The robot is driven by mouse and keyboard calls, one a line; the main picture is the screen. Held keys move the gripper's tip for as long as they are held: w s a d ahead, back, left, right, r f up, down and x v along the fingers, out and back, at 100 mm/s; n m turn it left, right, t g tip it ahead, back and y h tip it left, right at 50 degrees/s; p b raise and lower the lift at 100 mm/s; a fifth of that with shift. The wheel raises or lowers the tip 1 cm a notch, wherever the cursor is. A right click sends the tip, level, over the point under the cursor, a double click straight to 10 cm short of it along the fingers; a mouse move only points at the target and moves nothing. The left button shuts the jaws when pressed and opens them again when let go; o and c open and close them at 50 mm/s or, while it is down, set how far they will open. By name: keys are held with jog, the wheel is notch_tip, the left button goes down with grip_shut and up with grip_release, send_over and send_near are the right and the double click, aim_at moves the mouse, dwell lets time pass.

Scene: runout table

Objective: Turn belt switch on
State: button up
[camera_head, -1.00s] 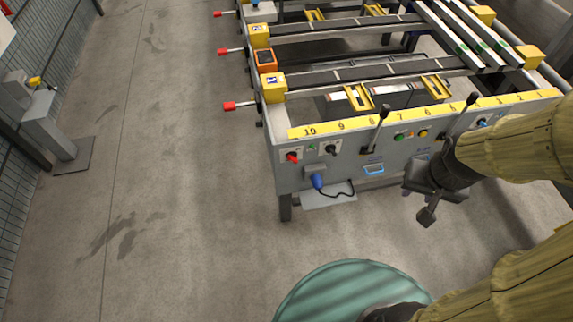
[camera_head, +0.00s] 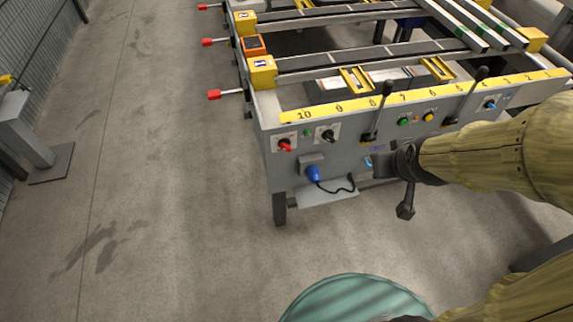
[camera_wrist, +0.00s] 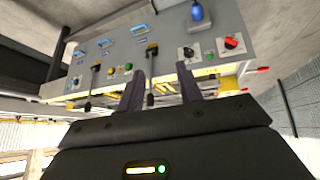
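The grey control panel (camera_head: 350,146) on the table's front side carries several switches. A red rotary knob (camera_head: 285,145) sits at its left end, with a black rotary knob (camera_head: 328,136) to its right. A blue knob (camera_head: 490,104) is far to the right. I cannot read which one is the belt switch. My gripper (camera_head: 405,185) is in front of the panel, right of and below the red and black knobs, holding nothing.
Two black levers (camera_head: 380,108) rise from the panel, near green and yellow buttons (camera_head: 403,121). A blue plug (camera_head: 313,174) with a cable hangs below the knobs. A green round drum top (camera_head: 355,298) is at the bottom.

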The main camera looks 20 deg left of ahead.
jog(key=a+f+n+t+y+b, duration=0.4)
jog(key=a+f+b, duration=0.5)
jog(key=b, duration=1.1)
jog(key=a+f+n+t+y+b, duration=0.4)
jog(key=a+f+n+b, duration=0.3)
jog(key=f+b, duration=0.6)
jog(key=a+b, duration=0.2)
jog(key=b, duration=0.5)
jog(key=shift+s+f+t+b, duration=0.2)
jog(key=shift+f+t+b, duration=0.1)
jog(key=shift+f+b, duration=0.1)
jog(key=shift+a, duration=0.1)
jog(key=p+x, duration=0.8)
jog(key=p, duration=0.4)
jog(key=shift+r, duration=0.35)
jog(key=p, duration=0.5)
jog(key=shift+w+a, duration=0.2)
jog(key=shift+w, duration=0.1)
